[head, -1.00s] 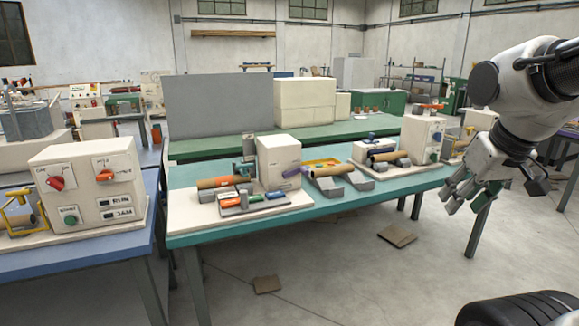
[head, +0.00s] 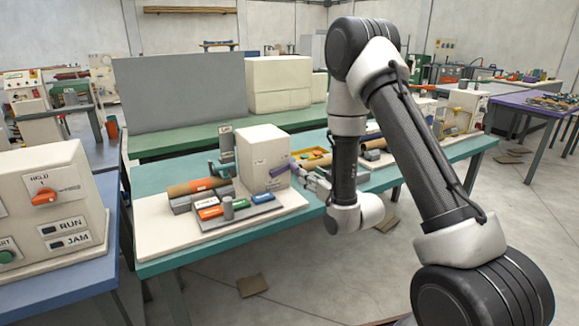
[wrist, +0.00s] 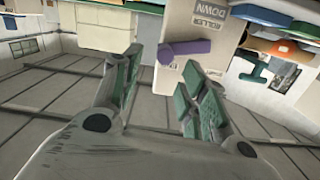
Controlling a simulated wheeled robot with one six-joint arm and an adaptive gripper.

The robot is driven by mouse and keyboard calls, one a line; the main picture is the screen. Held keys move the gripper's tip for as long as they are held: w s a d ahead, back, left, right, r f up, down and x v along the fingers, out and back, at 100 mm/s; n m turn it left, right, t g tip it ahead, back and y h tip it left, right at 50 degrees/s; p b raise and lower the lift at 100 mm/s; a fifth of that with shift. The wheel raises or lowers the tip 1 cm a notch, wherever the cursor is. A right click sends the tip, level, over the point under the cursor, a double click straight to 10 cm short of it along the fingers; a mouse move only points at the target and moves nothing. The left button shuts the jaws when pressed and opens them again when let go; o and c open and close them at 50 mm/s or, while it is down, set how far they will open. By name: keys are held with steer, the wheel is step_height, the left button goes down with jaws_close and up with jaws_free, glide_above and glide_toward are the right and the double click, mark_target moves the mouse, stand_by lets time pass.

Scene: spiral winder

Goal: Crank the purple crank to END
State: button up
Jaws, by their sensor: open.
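The purple crank (head: 294,162) sticks out from the right side of a cream box (head: 262,150) on the teal table. In the wrist view the purple crank (wrist: 186,51) shows as a short bar on the cream panel (wrist: 165,75), near a label reading ROLLER DOWN. My gripper (head: 303,177) is close to the crank at the box's right side. In the wrist view my gripper (wrist: 162,58) is open, with the crank beyond and between the spread fingertips, nearer the right one. Nothing is held. I cannot see an END mark.
A platform before the box holds a tan roll (head: 197,187) and a grey tray (head: 236,210) of coloured pieces. A yellow tray (head: 315,158) lies behind my gripper. A blue table with a control box (head: 45,195) stands at left. The floor in front is clear apart from scraps.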

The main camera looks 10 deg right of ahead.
mark_target(297, 172)
steer(key=shift+t+y, duration=0.3)
steer(key=shift+t, duration=0.1)
steer(key=x, duration=0.5)
steer(key=f+x, duration=0.1)
steer(key=x, duration=0.2)
steer(key=shift+a, duration=0.35)
jaws_close()
